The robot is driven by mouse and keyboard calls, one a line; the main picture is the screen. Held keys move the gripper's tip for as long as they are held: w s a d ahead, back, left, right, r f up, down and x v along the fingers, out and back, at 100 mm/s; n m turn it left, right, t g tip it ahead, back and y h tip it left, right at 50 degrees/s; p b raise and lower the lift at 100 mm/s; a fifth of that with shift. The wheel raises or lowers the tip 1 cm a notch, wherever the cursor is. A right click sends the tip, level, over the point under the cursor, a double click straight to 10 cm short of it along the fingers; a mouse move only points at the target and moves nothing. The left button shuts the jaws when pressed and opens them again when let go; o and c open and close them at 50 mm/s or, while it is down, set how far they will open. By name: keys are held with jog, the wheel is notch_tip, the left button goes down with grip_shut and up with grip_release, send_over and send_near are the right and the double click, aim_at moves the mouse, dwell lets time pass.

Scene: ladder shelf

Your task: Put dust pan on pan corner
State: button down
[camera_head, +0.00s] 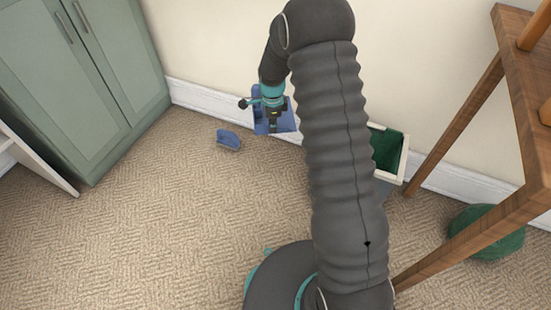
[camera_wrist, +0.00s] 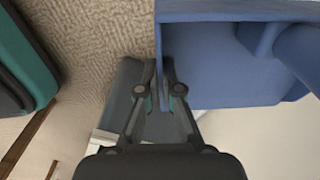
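The blue dust pan (camera_head: 287,121) is in the head view near the white baseboard, partly hidden behind my gripper (camera_head: 273,127). In the wrist view the dust pan (camera_wrist: 215,65) fills the upper right, with its rounded handle part at the right edge. My gripper (camera_wrist: 161,88) has its two fingers on either side of the pan's left edge and seems closed on that edge. A smaller blue piece (camera_head: 228,139) lies on the carpet left of the pan. I cannot tell which spot is the pan corner.
A bin with a white rim and green inside (camera_head: 387,150) stands at the wall, partly behind my arm. A wooden ladder shelf (camera_head: 520,90) and a green round object (camera_head: 487,232) are at the right. A green cabinet (camera_head: 90,80) stands left. The left carpet is clear.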

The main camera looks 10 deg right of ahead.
aim_at(273, 175)
jog(key=shift+w+a+r+m, duration=0.1)
jog(key=shift+w+m, duration=0.25)
jog(key=shift+m, duration=0.35)
jog(key=shift+f, duration=0.3)
notch_tip(273, 175, down, 27)
jog(key=b, duration=0.3)
jog(key=shift+f, duration=0.15)
jog(key=shift+f+b, duration=0.1)
jog(key=shift+b, duration=0.2)
jog(key=c, duration=1.8)
grip_release()
jog(key=shift+f, duration=0.1)
jog(key=o, duration=0.5)
